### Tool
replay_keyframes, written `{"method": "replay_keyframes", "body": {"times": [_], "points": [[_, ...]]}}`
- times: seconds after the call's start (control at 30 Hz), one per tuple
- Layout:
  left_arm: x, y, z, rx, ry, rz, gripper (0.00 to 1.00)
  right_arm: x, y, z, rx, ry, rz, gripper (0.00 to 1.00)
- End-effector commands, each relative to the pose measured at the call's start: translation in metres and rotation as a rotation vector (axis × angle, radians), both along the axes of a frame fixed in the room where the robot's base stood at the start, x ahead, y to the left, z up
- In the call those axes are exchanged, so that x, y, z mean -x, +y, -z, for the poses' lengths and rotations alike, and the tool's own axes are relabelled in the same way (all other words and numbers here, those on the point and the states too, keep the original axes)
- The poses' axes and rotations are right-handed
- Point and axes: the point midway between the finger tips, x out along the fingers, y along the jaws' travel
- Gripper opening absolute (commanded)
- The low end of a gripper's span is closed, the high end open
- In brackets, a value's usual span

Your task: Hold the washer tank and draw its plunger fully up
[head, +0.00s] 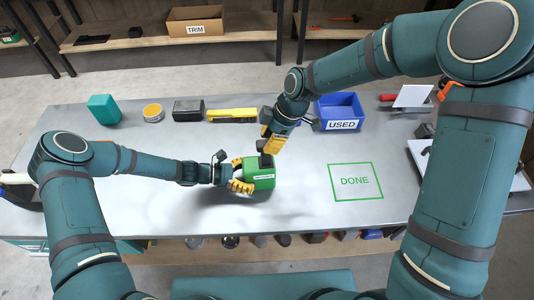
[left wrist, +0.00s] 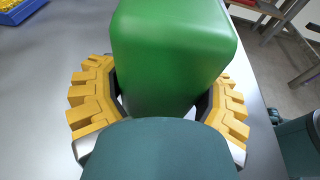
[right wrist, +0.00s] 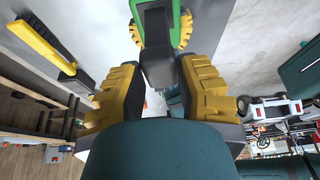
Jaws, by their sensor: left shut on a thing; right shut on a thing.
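The black plunger (head: 265,161) rises from the tank's top. In the right wrist view, the plunger's dark handle (right wrist: 160,68) sits between the yellow fingers. My right gripper (head: 271,143) is shut on it from above. How far the plunger is drawn up is hard to tell.
A blue bin marked USED (head: 341,112) stands at the back right. A green DONE outline (head: 355,181) lies on clear bench to the right. A yellow-and-black brush (head: 232,115), a dark box (head: 188,111), a yellow-topped tin (head: 153,113) and a teal block (head: 104,109) line the back.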

Motion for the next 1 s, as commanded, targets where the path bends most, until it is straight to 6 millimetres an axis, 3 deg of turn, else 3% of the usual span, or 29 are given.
{"method": "replay_keyframes", "body": {"times": [0.53, 0.57, 0.67, 1.0], "points": [[0.0001, 0.0005, 0.0006, -0.002, 0.0, 0.0, 0.37, -0.0008, -0.0002, -0.0067, 0.0, -0.002, 0.002, 0.05], [0.0001, 0.0005, 0.0006, -0.002, 0.0, 0.0, 0.37, -0.0007, -0.0002, -0.0069, 0.0, -0.001, 0.002, 0.39], [0.0001, 0.0004, 0.0005, -0.001, 0.0, 0.0, 0.37, -0.0005, -0.0002, -0.0064, 0.0, -0.001, 0.002, 0.74], [0.0, 0.0001, 0.0002, 0.0, 0.0, 0.0, 0.37, -0.0003, -0.0007, -0.0071, 0.0, -0.001, 0.001, 0.76]]}}
